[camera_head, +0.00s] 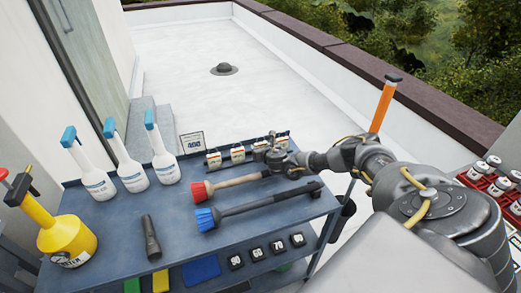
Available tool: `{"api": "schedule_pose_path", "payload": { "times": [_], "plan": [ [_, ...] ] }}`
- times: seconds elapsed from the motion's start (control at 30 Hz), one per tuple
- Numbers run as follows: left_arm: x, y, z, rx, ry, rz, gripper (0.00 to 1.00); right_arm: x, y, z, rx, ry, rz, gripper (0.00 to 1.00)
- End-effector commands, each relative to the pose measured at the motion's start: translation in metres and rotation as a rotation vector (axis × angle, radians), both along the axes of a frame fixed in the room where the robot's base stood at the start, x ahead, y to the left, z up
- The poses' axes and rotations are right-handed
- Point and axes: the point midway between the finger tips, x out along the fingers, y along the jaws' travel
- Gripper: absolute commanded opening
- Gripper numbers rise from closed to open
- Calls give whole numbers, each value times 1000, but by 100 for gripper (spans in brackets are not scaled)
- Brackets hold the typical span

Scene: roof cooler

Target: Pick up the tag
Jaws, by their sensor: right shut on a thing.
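My right gripper (272,146) is at the right end of this row, shut on a tag. The gripper largely hides the held tag, so I cannot tell whether it is clear of the rail. My left gripper is out of view.
A red-bristled brush (230,183) and a blue-bristled brush (258,205) lie just in front of the gripper. Several spray bottles (128,170), a yellow pump sprayer (65,235) and a black flashlight (151,237) occupy the bench's left. A framed sign (193,142) stands behind.

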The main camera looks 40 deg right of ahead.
Motion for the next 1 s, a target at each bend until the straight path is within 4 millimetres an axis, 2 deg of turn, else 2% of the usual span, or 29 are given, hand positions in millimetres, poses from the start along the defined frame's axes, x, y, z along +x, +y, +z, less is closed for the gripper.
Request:
{"api": "schedule_pose_path", "payload": {
  "times": [0.17,0.23,0.33,0.53,0.8,1.0],
  "plan": [
    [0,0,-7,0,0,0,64,1,-1,16,1,-5,0,28],
    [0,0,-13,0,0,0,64,0,-1,28,1,-6,2,28],
    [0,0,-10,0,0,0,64,-13,9,46,2,-2,3,28],
    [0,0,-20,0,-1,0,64,-43,29,88,1,-4,3,28],
    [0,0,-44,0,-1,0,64,-89,61,109,1,-3,2,28],
    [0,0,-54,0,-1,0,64,-108,74,121,0,-2,2,28]
  ]
}}
